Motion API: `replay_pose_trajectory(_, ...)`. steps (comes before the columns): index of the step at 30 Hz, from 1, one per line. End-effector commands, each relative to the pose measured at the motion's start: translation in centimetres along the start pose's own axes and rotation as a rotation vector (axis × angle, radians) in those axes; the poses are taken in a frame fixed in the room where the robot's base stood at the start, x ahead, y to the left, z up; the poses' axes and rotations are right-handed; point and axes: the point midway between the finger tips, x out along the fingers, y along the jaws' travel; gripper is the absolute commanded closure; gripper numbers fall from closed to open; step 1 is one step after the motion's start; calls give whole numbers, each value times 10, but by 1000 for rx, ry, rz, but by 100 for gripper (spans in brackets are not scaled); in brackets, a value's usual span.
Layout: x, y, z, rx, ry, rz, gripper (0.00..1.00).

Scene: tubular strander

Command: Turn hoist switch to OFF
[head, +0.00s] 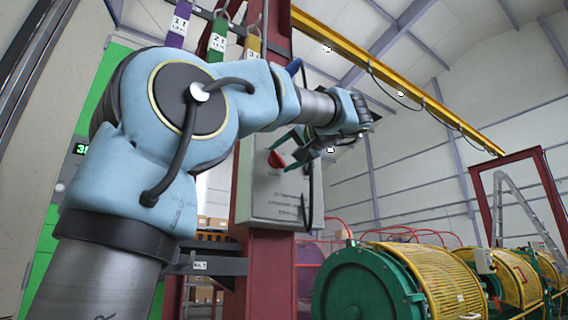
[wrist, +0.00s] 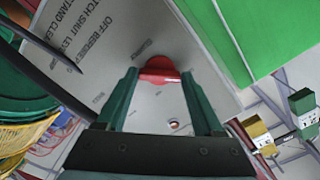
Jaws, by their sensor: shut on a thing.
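The hoist switch is a red knob (head: 277,158) on the front of a grey control box (head: 262,190), which is fixed to a red column. In the wrist view the red knob (wrist: 160,70) sits between the two dark green fingers of my gripper (wrist: 160,75), which is shut on it. Printed lettering including "OFF" shows on the box face (wrist: 120,50), upside down and tilted. The knob's exact pointing direction is hard to tell, as the fingers cover its sides. In the head view my gripper (head: 290,148) reaches the box from the upper right.
A dark cable (head: 308,195) hangs at the box's right side. Coloured slings (head: 218,38) hang at upper left. A green strander drum with a yellow guard (head: 424,283) stands at lower right, and a yellow overhead beam (head: 400,80) crosses above.

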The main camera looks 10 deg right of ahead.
Motion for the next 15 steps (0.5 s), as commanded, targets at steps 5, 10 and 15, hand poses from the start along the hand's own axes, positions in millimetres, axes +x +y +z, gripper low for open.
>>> replay_pose_trajectory(5, 0, 2, 1, -34, -3, 1, 87)
replay_pose_trajectory(10, 0, 2, 1, -45, -3, 1, 87)
replay_pose_trajectory(15, 0, 1, 1, -46, -3, 1, 87)
